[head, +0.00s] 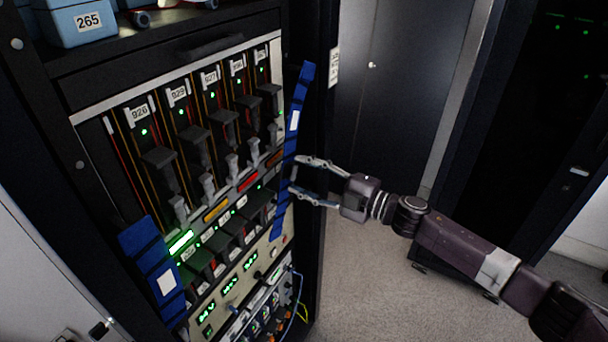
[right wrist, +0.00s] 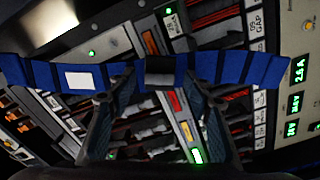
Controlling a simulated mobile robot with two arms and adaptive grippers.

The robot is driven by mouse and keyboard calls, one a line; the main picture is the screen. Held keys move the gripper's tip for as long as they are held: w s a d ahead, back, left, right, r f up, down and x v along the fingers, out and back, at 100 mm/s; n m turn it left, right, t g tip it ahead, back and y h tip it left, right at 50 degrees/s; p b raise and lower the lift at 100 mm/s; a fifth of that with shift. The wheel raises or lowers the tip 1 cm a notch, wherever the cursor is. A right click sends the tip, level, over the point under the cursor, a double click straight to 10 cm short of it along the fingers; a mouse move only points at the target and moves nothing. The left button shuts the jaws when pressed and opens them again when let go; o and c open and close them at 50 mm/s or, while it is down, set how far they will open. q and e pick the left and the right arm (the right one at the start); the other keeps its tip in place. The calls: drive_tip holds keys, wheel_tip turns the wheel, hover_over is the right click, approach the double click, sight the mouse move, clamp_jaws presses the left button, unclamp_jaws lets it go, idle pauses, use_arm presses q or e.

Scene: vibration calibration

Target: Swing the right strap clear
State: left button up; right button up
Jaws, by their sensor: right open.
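The right strap (head: 292,130) is a segmented blue band with a white label, running down the right edge of the rack front. In the right wrist view the strap (right wrist: 230,70) crosses from side to side, with a dark block (right wrist: 160,72) on it. My right gripper (head: 293,176) is open at the strap's middle, one finger above the other. In the wrist view its fingertips (right wrist: 158,78) lie either side of the dark block; I cannot tell whether they touch it. A second blue strap (head: 140,237) is at the rack's lower left. My left gripper is out of view.
The rack (head: 190,45) holds several numbered modules with dark handles and lit green displays below. A blue box (head: 75,22) marked 265 sits on top. Grey floor (head: 380,285) is open to the right, before dark cabinets (head: 405,80).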

drive_tip(key=c, duration=0.8)
clamp_jaws()
drive_tip(key=w+d+n+b, duration=0.2)
drive_tip(key=w+b, duration=0.1)
drive_tip(key=b, duration=0.1)
drive_tip(key=w+d+f+n+b, duration=0.1)
drive_tip(key=w+d+b, duration=0.1)
drive_tip(key=b, duration=0.3)
drive_tip(key=w+d+f+n+b, duration=0.1)
drive_tip(key=w+d+n+b, duration=0.1)
drive_tip(key=w+b, duration=0.2)
drive_tip(key=shift+w+d+n, duration=0.1)
drive_tip(key=shift+d+n, duration=0.2)
drive_tip(key=shift+d, duration=0.1)
drive_tip(key=o, duration=0.8)
unclamp_jaws()
drive_tip(key=v, duration=1.2)
